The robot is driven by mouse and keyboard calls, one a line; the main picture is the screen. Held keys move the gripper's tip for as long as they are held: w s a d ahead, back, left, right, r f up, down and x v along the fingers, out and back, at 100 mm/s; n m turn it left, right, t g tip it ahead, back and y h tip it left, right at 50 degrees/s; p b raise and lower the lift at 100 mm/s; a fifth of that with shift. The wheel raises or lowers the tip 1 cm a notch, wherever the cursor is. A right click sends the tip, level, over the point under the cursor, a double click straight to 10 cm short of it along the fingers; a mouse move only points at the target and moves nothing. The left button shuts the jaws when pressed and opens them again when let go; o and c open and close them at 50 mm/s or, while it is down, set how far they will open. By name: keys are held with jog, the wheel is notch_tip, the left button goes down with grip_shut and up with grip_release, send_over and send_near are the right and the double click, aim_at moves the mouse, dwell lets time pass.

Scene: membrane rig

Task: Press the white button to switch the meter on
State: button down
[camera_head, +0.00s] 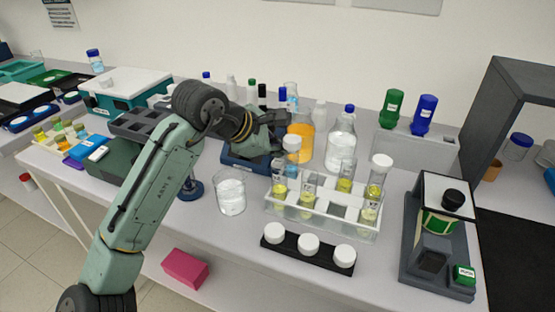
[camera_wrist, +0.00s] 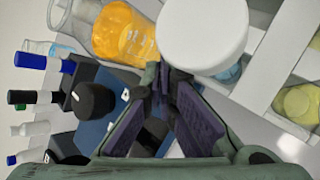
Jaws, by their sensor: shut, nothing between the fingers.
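My gripper (camera_head: 272,138) is over the middle of the bench, above a blue device (camera_head: 238,163) that it partly hides. In the wrist view, my gripper (camera_wrist: 164,78) has its fingertips together with nothing between them. The blue device (camera_wrist: 94,133) lies beyond the fingers there, with a black knob (camera_wrist: 94,101) on it. I cannot tell for sure that this device is the meter. I cannot make out a white button on it in either view.
A beaker (camera_head: 231,193) is in front. A large white cap (camera_wrist: 203,35) is near my fingertips in the wrist view.

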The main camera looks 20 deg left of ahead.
jog(key=shift+f, duration=0.2)
dwell(0.5)
jog(key=shift+f, duration=0.3)
jog(key=shift+f, duration=0.25)
dwell(0.5)
jog(key=shift+r+p, duration=0.65)
jog(key=shift+r, duration=0.1)
notch_tip(320, 180, up, 2)
jog(key=shift+r+p, duration=0.25)
jog(key=shift+p, duration=0.45)
notch_tip(320, 180, up, 4)
jog(key=shift+f, duration=0.25)
